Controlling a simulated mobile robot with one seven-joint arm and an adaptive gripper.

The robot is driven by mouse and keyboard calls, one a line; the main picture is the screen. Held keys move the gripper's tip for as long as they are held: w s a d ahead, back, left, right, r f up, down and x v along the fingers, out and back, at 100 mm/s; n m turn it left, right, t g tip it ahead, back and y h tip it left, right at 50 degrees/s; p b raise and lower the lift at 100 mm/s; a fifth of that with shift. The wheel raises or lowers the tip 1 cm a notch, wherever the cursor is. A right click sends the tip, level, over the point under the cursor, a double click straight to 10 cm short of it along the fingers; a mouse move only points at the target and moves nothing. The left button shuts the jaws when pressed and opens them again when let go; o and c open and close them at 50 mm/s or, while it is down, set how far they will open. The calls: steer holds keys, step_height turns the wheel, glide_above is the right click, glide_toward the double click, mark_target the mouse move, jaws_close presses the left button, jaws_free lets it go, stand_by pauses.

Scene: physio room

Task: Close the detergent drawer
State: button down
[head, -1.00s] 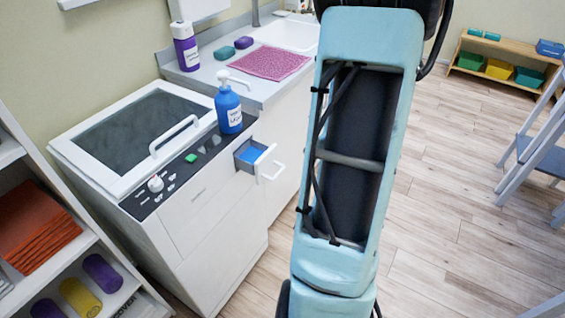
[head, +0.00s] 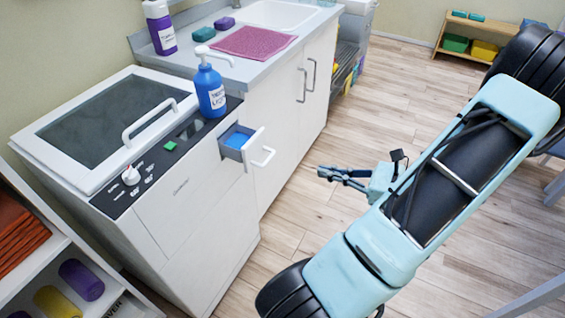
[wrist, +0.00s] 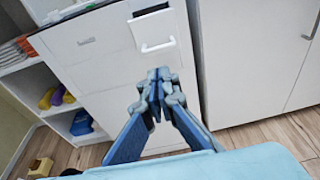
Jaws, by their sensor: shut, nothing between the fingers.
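The detergent drawer (head: 231,141) sticks out of the upper right front of the white washing machine (head: 190,215), with blue inside and a white loop handle (head: 263,157) on its front. It is open. My gripper (head: 322,172) is shut and empty, out in front of the machine and to the right of the drawer, apart from it. In the wrist view my gripper (wrist: 159,76) points at the machine front, and the drawer handle (wrist: 158,47) shows just beyond and above the fingertips.
A blue pump bottle (head: 210,88) stands on the machine top near the drawer. A white cabinet (head: 290,105) with a sink counter adjoins on the right. A shelf (head: 75,250) with rolls stands at the left. The wooden floor (head: 300,235) before the machine is clear.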

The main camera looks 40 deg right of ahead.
steer(key=b, duration=0.3)
glide_toward(257, 151)
step_height(257, 151, down, 3)
steer(key=w, duration=0.2)
steer(key=shift+w+a+r, duration=0.1)
steer(key=shift+a, duration=0.3)
steer(key=x, duration=0.2)
steer(key=r+x, duration=0.1)
steer(key=x, duration=0.2)
steer(key=r+x, duration=0.1)
steer(key=x, duration=0.2)
steer(key=shift+w+a, duration=0.1)
steer(key=shift+w, duration=0.15)
steer(key=shift+p, duration=0.4)
